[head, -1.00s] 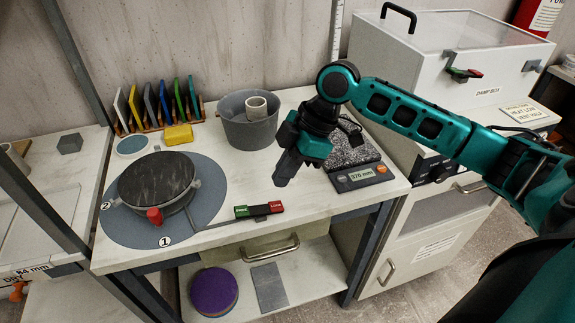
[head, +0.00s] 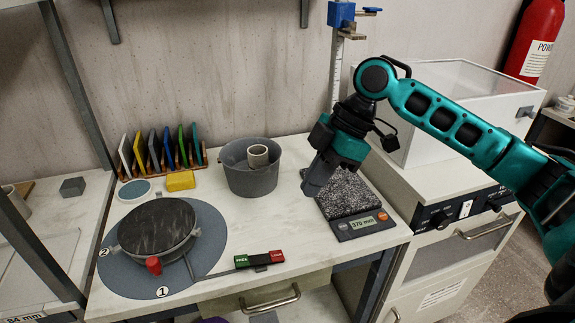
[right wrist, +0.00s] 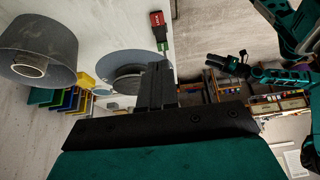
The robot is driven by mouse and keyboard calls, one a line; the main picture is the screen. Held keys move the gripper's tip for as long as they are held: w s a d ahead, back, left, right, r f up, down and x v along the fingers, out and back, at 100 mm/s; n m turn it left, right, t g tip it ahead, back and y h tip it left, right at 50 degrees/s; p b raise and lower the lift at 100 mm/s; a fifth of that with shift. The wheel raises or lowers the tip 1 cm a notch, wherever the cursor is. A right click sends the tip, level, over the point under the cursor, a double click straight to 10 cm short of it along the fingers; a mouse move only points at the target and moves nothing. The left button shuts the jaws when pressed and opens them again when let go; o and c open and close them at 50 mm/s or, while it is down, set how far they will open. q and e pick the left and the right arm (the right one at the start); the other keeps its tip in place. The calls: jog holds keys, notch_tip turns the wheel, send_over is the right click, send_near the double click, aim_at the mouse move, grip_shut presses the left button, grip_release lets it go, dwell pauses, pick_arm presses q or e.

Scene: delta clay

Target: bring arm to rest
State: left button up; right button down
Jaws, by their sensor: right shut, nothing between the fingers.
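My right arm comes in from the right in the head view, bent at a high elbow. My right gripper (head: 318,183) points down over the table, just left of the speckled block on the scale. It is shut and empty, and its closed fingers (right wrist: 156,85) also show in the right wrist view. My left gripper is not in the head view. A teal arm with a dark gripper end shows at the right of the right wrist view; I cannot tell its jaw state.
The worktable (head: 215,210) holds a grey bucket (head: 250,178) with a cup inside, a round turntable (head: 157,228), a FREE/LOCK lever (head: 260,259), a yellow block (head: 180,181), a rack of coloured slabs (head: 160,150) and a scale (head: 357,225). A white cabinet (head: 445,235) stands right.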

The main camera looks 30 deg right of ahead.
jog(key=s+a+f+m, duration=0.2)
jog(key=s+a+f, duration=0.1)
jog(key=f, duration=0.2)
jog(key=s+a+f+m+t+h, duration=0.1)
jog(key=s+a+f, duration=0.1)
jog(key=a+f, duration=0.3)
jog(key=s+a+f+m, duration=0.2)
jog(key=s+f, duration=0.1)
jog(key=f, duration=0.3)
jog(key=s+d+f+m+t+h, duration=0.1)
jog(key=s+d+f+m+h, duration=0.2)
jog(key=s+m, duration=0.65)
jog(key=w+a+f+n+t, duration=0.2)
jog(key=w+a+f+t, duration=0.1)
jog(key=w+f+t, duration=0.4)
jog(key=shift+w+a+f+y, duration=0.25)
jog(key=shift+a+f+y, duration=0.1)
jog(key=shift+f, duration=0.7)
